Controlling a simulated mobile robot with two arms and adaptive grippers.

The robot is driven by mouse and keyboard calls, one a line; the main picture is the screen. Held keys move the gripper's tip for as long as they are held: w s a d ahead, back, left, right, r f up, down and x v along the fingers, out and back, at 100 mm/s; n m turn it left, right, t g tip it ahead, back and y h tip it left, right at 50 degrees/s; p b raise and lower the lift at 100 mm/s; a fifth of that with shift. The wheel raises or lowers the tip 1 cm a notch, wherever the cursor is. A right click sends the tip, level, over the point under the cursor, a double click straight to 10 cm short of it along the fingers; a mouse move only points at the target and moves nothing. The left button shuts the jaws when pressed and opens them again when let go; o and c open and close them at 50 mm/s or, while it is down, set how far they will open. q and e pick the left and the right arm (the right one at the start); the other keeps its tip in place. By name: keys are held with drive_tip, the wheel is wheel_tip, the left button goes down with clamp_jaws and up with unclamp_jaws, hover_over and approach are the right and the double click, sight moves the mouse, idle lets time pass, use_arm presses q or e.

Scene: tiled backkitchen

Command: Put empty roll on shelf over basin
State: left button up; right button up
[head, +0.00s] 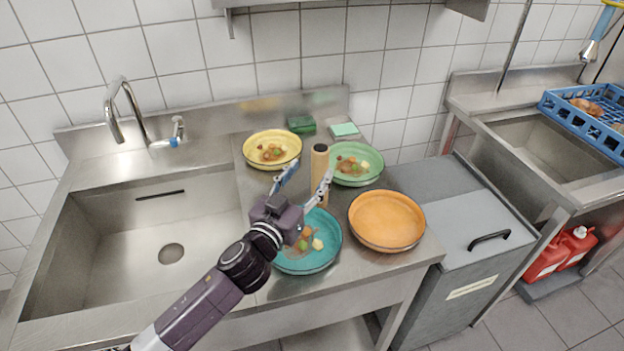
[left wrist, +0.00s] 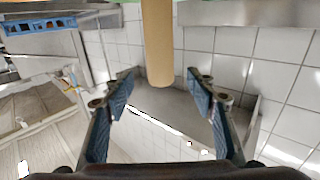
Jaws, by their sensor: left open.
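The empty roll (head: 319,165), a tan cardboard tube, stands upright on the steel counter among the plates. In the left wrist view the roll (left wrist: 157,45) lies between and just beyond the fingertips, with a gap to each finger. My left gripper (head: 309,173) is open, with its fingers spread around the near side of the roll; the left wrist view also shows the gripper (left wrist: 159,82). The steel shelf (head: 310,3) shows only as its lower edge at the top of the head view. The basin (head: 100,260) is at the left, below the tap. My right gripper is out of view.
Around the roll are a yellow plate (head: 256,139), a green plate (head: 373,180), a teal plate (head: 324,258) under my left gripper, and an orange plate (head: 387,220). Green sponges (head: 301,123) lie behind. A blue rack (head: 568,103) is at the far right.

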sight(317, 162)
use_arm(q)
drive_tip(key=shift+a+x, duration=0.2)
drive_tip(key=shift+x, duration=0.9)
drive_tip(key=shift+w+d+p, duration=0.15)
drive_tip(key=shift+w+p, duration=0.2)
drive_tip(key=shift+p, duration=0.05)
drive_tip(key=x, duration=0.3)
drive_tip(key=shift+s+d+p, duration=0.1)
drive_tip(key=shift+d+p, duration=0.1)
drive_tip(key=shift+p, duration=0.2)
drive_tip(key=shift+w+d+f, duration=0.1)
drive_tip(key=shift+w+d, duration=0.1)
drive_tip(key=shift+w, duration=0.5)
drive_tip(key=c, duration=1.3)
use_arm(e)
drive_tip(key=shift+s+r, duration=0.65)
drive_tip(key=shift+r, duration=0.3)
